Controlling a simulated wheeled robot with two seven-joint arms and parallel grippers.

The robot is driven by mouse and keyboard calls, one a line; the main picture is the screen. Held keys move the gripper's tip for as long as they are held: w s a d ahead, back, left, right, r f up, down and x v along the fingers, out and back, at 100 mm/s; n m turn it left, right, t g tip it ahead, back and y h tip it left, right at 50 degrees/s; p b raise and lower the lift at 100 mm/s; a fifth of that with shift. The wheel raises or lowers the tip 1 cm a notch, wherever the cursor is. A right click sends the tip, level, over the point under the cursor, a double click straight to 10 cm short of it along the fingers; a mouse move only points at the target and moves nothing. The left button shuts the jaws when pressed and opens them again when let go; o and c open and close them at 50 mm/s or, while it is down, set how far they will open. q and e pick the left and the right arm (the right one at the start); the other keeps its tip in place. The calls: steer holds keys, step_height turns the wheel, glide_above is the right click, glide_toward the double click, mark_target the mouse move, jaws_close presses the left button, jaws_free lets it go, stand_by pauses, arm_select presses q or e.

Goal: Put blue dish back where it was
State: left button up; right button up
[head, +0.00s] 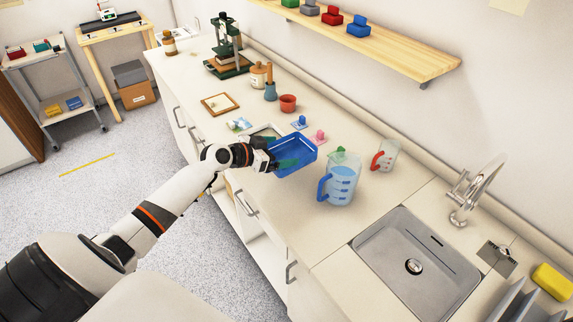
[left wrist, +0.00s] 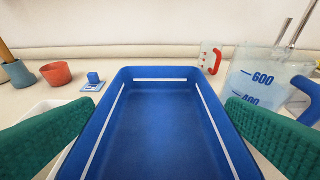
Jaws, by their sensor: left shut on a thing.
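The blue dish (head: 296,153) is a rectangular tray, held at the counter's front side by my left gripper (head: 274,159). In the left wrist view the dish (left wrist: 160,115) fills the middle and looks empty, with its far rim upward in the picture. The green finger pads of my left gripper (left wrist: 158,130) lie on both sides of it, shut on it. A white tray (head: 262,133) lies on the counter behind the gripper, partly hidden by it. I cannot tell exactly how high the dish is above the counter. My right gripper is not in view.
A measuring jug with a blue handle (head: 341,183) stands close right of the dish, with a red-handled jug (head: 387,155) behind. A pink piece (head: 319,137), a blue piece (head: 300,122) and a red cup (head: 288,103) stand behind. The sink (head: 400,250) is right. A wall shelf (head: 405,53) holds small bins.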

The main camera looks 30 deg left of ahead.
arm_select(q)
step_height(320, 180, down, 2)
steer(key=shift+s+f, duration=0.1)
steer(key=f, duration=0.4)
steer(key=shift+w, duration=0.2)
steer(key=shift+f, duration=0.1)
steer(key=o, duration=0.8)
steer(key=shift+o, duration=0.4)
steer(key=shift+r, duration=0.3)
steer(key=v, duration=0.3)
steer(key=b+v, duration=0.1)
steer(key=v, duration=0.3)
steer(key=b+v, duration=0.1)
steer(key=v, duration=0.2)
steer(key=shift+s+a+f, duration=0.15)
steer(key=shift+s, duration=0.25)
steer(key=shift+s+a+r, duration=0.2)
steer(key=shift+s+r, duration=0.15)
steer(key=shift+s, duration=0.15)
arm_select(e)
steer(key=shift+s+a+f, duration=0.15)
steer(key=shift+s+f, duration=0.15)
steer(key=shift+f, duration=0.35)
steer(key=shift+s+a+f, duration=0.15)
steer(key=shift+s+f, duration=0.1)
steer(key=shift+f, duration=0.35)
